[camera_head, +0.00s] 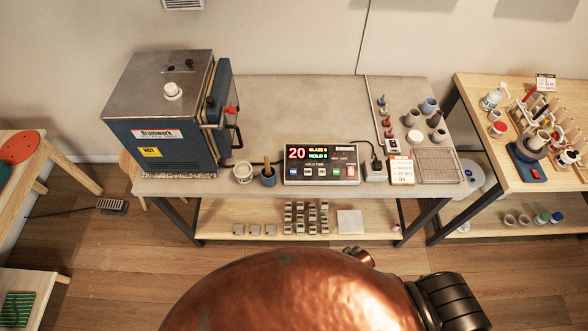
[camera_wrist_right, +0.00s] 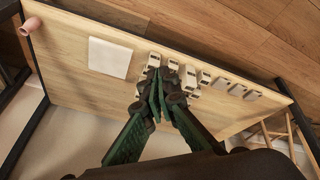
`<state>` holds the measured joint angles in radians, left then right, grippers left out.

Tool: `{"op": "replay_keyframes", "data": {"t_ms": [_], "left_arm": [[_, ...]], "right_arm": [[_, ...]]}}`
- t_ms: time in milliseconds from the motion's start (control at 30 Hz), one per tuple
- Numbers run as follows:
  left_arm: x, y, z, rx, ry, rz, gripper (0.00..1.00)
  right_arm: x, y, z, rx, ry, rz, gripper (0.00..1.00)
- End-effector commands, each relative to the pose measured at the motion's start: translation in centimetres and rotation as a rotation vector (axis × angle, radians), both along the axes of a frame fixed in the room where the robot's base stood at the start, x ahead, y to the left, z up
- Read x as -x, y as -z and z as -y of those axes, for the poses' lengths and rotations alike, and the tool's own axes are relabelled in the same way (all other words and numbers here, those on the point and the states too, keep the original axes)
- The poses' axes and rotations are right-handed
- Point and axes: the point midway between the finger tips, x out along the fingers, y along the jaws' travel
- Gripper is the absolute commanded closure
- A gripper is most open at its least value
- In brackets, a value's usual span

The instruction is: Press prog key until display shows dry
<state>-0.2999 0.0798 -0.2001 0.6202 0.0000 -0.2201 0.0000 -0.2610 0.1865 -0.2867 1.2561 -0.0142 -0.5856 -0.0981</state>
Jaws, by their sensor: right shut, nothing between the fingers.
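Small keys (camera_head: 308,172) sit below the display, with labels too small to read, so I cannot pick out the prog key. My right gripper (camera_wrist_right: 160,88) is shut and empty in the right wrist view, over the lower shelf and its white blocks. Neither gripper shows in the head view.
The blue kiln (camera_head: 170,115) stands left of the controller, with two small pots (camera_head: 243,172) between. A plug box (camera_head: 376,171), a card (camera_head: 402,170) and a wire rack (camera_head: 440,165) lie right. The lower shelf (camera_wrist_right: 195,60) carries white blocks and a tile (camera_wrist_right: 109,57).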

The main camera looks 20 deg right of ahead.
Motion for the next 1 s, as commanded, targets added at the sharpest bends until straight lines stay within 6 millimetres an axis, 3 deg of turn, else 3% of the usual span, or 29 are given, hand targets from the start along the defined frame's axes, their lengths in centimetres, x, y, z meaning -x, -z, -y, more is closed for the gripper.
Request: {"op": "replay_keyframes", "data": {"t_ms": [33,300,600,833,1000], "left_arm": [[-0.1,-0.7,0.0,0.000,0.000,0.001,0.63],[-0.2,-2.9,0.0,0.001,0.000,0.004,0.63],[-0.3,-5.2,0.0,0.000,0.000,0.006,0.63],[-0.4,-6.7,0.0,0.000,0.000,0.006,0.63],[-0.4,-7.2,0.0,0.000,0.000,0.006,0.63]], "right_arm": [[-1.7,-2.4,-0.3,0.005,-0.018,0.025,1.00],[-8.6,-13.0,-2.3,0.027,-0.110,0.129,1.00],[-13.5,-25.6,-5.1,0.053,-0.210,0.239,1.00],[-15.2,-34.7,-7.2,0.070,-0.279,0.316,1.00],[-19.9,-39.3,-10.7,0.142,-0.473,0.444,1.00]]}}
